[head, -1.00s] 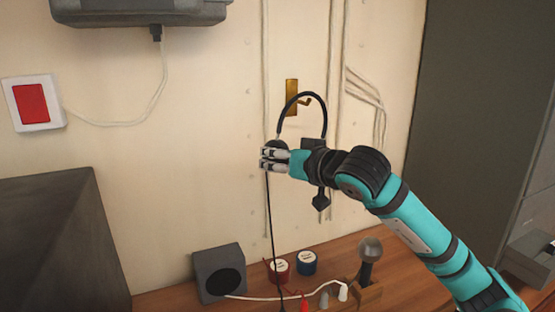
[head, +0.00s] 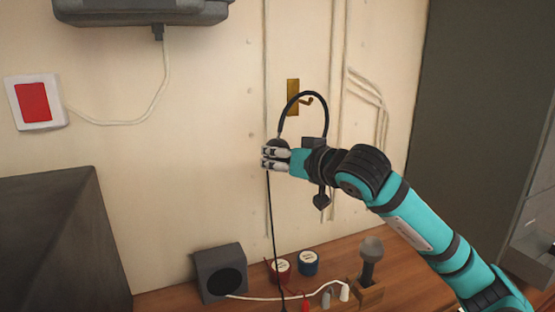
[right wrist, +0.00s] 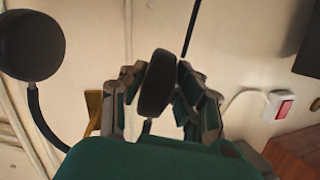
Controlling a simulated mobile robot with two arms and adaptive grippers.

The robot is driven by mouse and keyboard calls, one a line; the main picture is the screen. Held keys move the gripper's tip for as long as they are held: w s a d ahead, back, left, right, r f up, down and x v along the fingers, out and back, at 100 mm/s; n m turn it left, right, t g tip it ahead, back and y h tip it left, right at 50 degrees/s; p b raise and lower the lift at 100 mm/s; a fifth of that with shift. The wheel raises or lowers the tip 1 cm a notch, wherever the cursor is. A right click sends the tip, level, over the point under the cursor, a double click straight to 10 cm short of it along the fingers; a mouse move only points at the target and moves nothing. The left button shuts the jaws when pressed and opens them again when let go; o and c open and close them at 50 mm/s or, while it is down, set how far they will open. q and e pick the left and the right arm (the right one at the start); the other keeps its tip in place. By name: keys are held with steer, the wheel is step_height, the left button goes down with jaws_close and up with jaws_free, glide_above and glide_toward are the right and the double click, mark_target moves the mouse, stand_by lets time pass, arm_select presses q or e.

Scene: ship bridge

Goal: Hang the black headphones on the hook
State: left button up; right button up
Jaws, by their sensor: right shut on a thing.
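The black headphones (head: 304,95) are held upright in front of the wall, with the band arching at the top. My right gripper (head: 274,158) is shut on one earcup, which shows between the fingers in the right wrist view (right wrist: 157,84). The other earcup (right wrist: 32,46) hangs free at the left of that view. A black cable runs down from the held earcup. The brass hook (head: 307,101) sticks out from its plate (head: 292,88) on the wall. In the head view the band overlaps the hook's plate; I cannot tell whether they touch. My left gripper is not in view.
A red switch (head: 34,102) is on the wall at left. Vertical conduits flank the hook.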

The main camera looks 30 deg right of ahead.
steer(key=shift+w, duration=0.3)
stand_by(0.6)
steer(key=shift+w+f, duration=0.1)
steer(key=shift+w, duration=0.6)
steer(key=shift+w+d+f, duration=0.1)
steer(key=shift+w+f, duration=0.2)
steer(key=shift+w, duration=0.25)
stand_by(0.7)
steer(key=shift+w+f+b, duration=0.15)
steer(key=shift+f+b, duration=0.05)
steer(key=shift+b, duration=0.4)
stand_by(1.0)
steer(key=o, duration=1)
steer(key=shift+o, duration=0.2)
steer(key=shift+f, duration=0.1)
